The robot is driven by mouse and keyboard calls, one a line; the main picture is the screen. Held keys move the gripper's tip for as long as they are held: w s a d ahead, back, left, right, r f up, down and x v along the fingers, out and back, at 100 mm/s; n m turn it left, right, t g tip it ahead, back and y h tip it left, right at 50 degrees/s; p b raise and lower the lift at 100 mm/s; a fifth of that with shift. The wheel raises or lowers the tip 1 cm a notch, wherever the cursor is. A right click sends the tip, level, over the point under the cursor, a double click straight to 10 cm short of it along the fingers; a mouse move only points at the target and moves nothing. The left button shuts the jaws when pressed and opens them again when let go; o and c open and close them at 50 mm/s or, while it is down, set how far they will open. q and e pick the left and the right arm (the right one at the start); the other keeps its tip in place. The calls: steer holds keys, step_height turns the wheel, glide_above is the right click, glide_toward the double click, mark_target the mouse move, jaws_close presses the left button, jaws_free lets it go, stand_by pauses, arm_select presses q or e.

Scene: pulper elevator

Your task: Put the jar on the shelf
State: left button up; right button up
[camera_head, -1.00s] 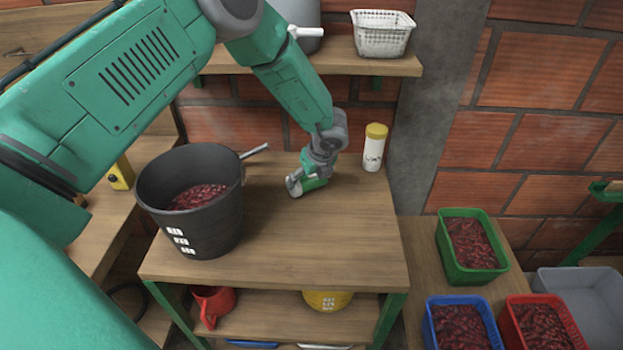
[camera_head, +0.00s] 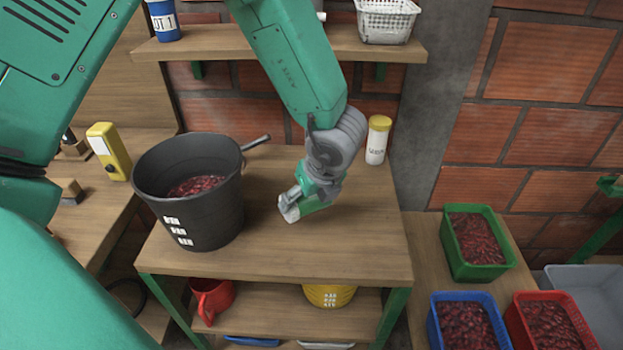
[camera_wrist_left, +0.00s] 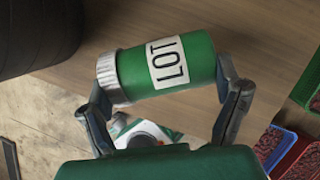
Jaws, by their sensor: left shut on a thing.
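The jar (camera_wrist_left: 193,75) is green with a ribbed grey-white lid and a white label reading "LOT". It lies sideways between the two fingers of my left gripper (camera_wrist_left: 163,90), which is shut on it. In the head view my left gripper (camera_head: 310,193) is over the table to the right of the black bucket, with the jar's pale lid (camera_head: 288,208) pointing left. The gap to the tabletop is hard to judge. The wall shelf (camera_head: 275,42) is above and behind, partly hidden by my arm. My right gripper is not in view.
A black bucket (camera_head: 205,220) of red cherries stands left of my gripper on the table (camera_head: 300,255). A yellow-lidded container (camera_head: 377,142) stands at the back right.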

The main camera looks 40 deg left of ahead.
arm_select(q)
steer(key=shift+s+d, duration=0.45)
steer(key=shift+s, duration=0.25)
steer(key=shift+s+d, duration=0.4)
steer(key=shift+s, duration=0.3)
